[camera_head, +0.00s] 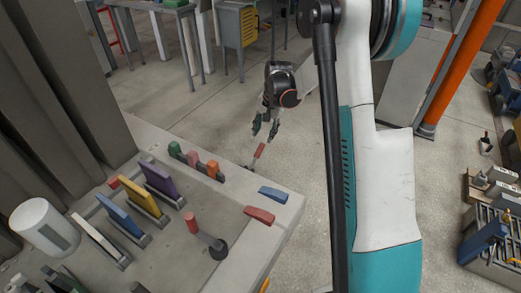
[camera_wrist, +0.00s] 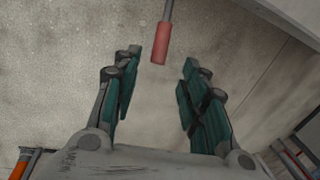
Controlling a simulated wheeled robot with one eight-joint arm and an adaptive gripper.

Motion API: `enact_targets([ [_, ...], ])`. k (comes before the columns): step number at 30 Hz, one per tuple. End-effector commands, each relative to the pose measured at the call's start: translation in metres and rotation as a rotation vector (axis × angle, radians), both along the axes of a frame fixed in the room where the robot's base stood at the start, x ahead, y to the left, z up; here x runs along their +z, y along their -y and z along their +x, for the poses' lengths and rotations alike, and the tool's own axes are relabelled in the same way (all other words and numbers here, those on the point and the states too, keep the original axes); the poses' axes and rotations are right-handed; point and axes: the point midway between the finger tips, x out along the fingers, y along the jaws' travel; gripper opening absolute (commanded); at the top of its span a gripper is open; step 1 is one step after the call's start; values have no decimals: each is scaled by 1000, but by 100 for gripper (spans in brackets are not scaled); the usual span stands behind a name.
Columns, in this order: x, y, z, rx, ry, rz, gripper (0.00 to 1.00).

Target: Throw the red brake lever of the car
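A lever with a red handle (camera_head: 260,151) stands tilted beside the far edge of the grey bench-like block in the head view. In the wrist view its red handle (camera_wrist: 161,44) shows at the top, between the lines of the two fingers, on a grey rod. My gripper (camera_head: 265,131) is open and empty, just above and beyond the handle in the head view. Its dark green fingers stand wide apart on either side of the handle. I see no contact. The lever's base is mostly hidden by the block's edge.
The grey block (camera_head: 180,272) carries a second red-handled lever (camera_head: 193,224), coloured upright panels (camera_head: 161,183), a white cylinder (camera_head: 44,225), and red (camera_head: 259,214) and blue (camera_head: 273,194) pieces near its edge. The floor (camera_head: 215,110) around my gripper is clear.

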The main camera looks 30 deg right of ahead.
Motion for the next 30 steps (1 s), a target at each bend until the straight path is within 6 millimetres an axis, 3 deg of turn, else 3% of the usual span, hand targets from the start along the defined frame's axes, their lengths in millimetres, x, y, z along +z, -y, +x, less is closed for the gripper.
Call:
enact_targets([
  [1,-14,-1,2,1,0,0,40],
  [6,-47,-5,6,2,0,0,40],
  [15,-88,-9,11,1,1,-1,40],
  [28,-95,-10,12,1,1,-1,40],
  [30,-95,-10,12,1,1,-1,26],
])
